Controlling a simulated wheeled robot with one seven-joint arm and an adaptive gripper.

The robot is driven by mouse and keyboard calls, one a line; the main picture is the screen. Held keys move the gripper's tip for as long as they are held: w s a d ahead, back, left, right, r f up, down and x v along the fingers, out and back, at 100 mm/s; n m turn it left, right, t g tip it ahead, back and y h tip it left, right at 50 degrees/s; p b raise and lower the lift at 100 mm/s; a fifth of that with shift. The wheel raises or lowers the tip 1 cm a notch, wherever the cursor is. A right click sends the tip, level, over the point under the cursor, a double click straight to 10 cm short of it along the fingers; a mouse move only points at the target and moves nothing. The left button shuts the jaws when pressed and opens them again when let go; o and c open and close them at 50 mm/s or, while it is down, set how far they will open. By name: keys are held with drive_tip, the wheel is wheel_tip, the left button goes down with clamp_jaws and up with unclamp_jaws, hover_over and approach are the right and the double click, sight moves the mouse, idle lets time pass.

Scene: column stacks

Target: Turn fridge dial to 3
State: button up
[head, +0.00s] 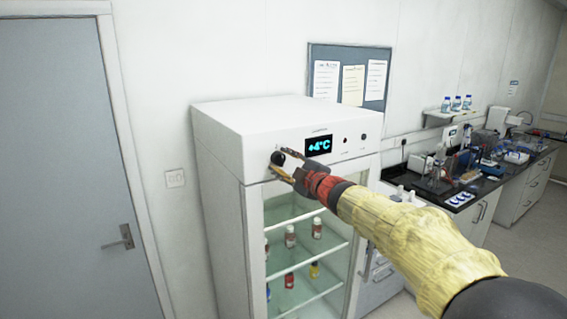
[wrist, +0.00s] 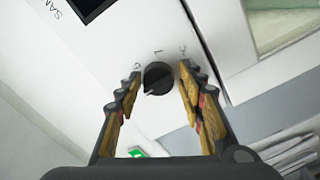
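The fridge (head: 238,116) is a white cabinet with a glass door, and its display (head: 319,145) reads +4°C. The black round dial (head: 277,158) is on the front panel at the upper left, and it also shows in the wrist view (wrist: 158,77). Small marks surround the dial in the wrist view, but they are too small to read surely. My gripper (head: 285,164) is at the dial. In the wrist view my gripper (wrist: 157,84) is open, with one finger on each side of the dial and visible gaps between them and it.
A grey door (head: 60,150) stands at the left. A notice board (head: 347,78) hangs behind the fridge. A dark lab bench (head: 475,182) with several instruments runs along the right. Several bottles stand on the shelves behind the fridge glass.

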drive_tip(key=shift+o, duration=1.1)
drive_tip(key=shift+s+d, duration=0.1)
drive_tip(key=v, duration=1.1)
drive_tip(key=shift+s+d, duration=0.25)
